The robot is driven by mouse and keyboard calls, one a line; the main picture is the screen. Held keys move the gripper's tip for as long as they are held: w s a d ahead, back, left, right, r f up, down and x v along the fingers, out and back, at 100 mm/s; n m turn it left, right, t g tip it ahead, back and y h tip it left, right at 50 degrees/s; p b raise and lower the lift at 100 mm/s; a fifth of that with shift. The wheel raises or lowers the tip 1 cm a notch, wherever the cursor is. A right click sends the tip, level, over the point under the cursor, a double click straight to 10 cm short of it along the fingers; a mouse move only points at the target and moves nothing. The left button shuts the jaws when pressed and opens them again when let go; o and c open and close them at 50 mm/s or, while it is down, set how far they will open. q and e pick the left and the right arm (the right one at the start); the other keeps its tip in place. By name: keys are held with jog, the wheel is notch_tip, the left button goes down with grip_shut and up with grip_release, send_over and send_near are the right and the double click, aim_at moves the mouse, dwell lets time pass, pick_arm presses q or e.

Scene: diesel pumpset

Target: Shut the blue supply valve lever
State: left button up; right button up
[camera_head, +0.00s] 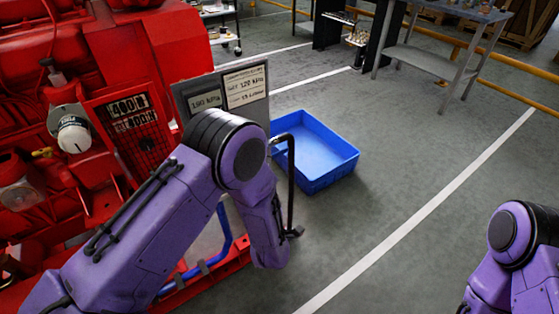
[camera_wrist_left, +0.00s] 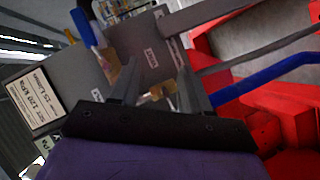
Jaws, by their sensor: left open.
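My left gripper (camera_wrist_left: 157,82) is open in the left wrist view, its two dark fingers apart. Brass fittings (camera_wrist_left: 160,92) show between and behind the fingers; I cannot tell whether they touch. A blue bar (camera_wrist_left: 83,27), which looks like the supply valve lever, stands tilted at the upper left, beyond the left finger and apart from it. Its pivot is hard to make out. In the head view my left forearm hides the gripper and the valve area. My right gripper is out of view.
A grey panel (camera_head: 248,88) with labels stands beside the red pumpset (camera_head: 140,40). A blue pipe (camera_wrist_left: 275,74) runs over the red frame. A blue crate (camera_head: 318,150) sits on the floor.

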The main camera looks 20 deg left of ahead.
aim_at(282, 153)
pick_arm(q)
jog(key=w+d+r+n+t+y+b, duration=0.1)
jog(key=w+d+r+n+t+y, duration=0.15)
jog(key=w+d+r+n, duration=0.4)
jog(key=x, duration=0.6)
jog(key=a+x, duration=0.1)
jog(key=x, duration=0.3)
jog(key=shift+s+r, duration=0.15)
jog(key=shift+s, duration=0.15)
grip_shut()
